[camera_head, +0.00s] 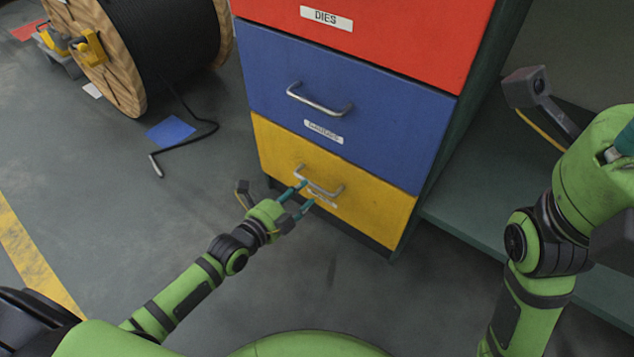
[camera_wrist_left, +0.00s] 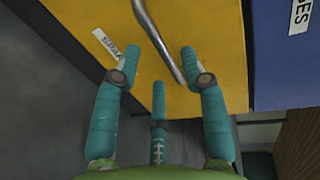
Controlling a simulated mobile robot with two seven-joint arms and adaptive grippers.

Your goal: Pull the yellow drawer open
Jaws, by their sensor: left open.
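The yellow drawer (camera_head: 362,202) is the lowest of the stacked drawers in the cabinet and looks shut, its front in line with the others. Its metal bar handle (camera_head: 320,184) and white label show on the front. My left gripper (camera_head: 298,199) is open in front of the handle. In the left wrist view, the yellow drawer (camera_wrist_left: 205,30) fills the upper part, and the handle (camera_wrist_left: 160,45) runs down between the open fingers of my left gripper (camera_wrist_left: 165,75). I cannot tell whether the fingers touch it. The right arm shows, but its fingers are not clearly visible.
Above are a blue drawer (camera_head: 362,116) with a handle and a red drawer (camera_head: 420,38) labelled DIES. A wooden cable reel (camera_head: 128,75) stands at the upper left, its loose black cable (camera_head: 195,130) on the floor. A green shelf (camera_head: 470,225) lies right of the cabinet.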

